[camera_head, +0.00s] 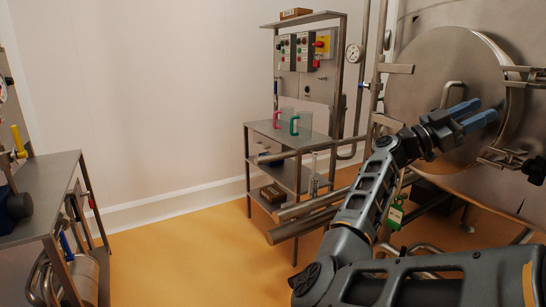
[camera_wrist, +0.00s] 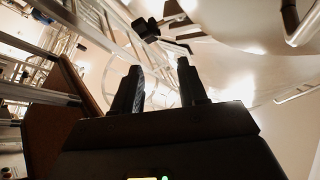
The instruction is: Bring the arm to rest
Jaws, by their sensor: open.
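My gripper (camera_head: 482,112) is open and empty at the right of the head view, with its two blue-grey fingers pointing right. In that view it overlaps the round steel hatch (camera_head: 425,75) of the large vessel; I cannot tell how far apart they are. My arm is stretched out from the lower right of the picture. In the wrist view both dark fingers of my gripper (camera_wrist: 160,88) stand apart with nothing between them.
A steel shelf cart (camera_head: 262,128) with two jugs, one pink-handled and one green-handled (camera_head: 298,124), stands at the back. A control panel (camera_head: 300,50) is above it. Steel pipes (camera_head: 300,222) lie near my arm. Another steel table (camera_head: 50,175) is at left. Orange floor (camera_head: 180,260) between is clear.

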